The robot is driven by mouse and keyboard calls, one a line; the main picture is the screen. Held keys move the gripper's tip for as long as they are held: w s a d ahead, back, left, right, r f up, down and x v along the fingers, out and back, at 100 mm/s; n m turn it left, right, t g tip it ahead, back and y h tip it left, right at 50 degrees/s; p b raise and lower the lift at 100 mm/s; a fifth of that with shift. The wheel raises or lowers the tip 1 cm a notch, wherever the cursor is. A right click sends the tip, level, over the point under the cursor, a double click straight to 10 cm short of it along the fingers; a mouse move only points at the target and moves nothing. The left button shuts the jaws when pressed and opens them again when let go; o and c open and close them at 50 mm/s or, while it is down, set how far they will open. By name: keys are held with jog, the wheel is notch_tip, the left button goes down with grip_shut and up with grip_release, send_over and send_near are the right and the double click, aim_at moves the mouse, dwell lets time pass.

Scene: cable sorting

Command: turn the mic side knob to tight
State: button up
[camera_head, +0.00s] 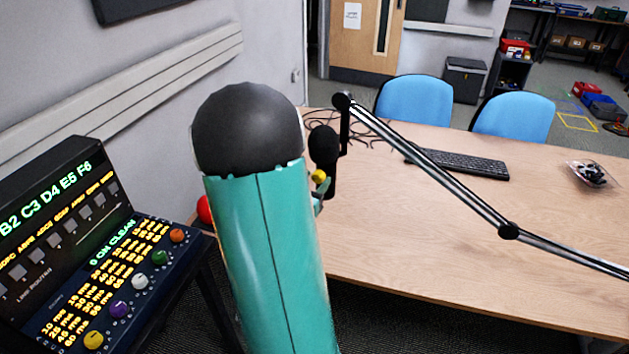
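A small teal part, seemingly the edge of my gripper (321,192), shows just below the yellow knob. Whether it touches the knob, and how its fingers stand, is hidden.
A black boom arm (430,165) runs over the table from behind the microphone to the right. A keyboard (463,163) and a small clear bag (592,174) lie farther back. A lit control panel (90,260) with coloured knobs stands at left. Two blue chairs (414,101) stand behind the table.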

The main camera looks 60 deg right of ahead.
jog(key=c, duration=0.8)
jog(key=shift+o, duration=0.3)
jog(key=shift+m, duration=0.3)
jog(key=m, duration=1.3)
jog(key=shift+s+d+f, duration=0.1)
jog(key=shift+m, duration=2.2)
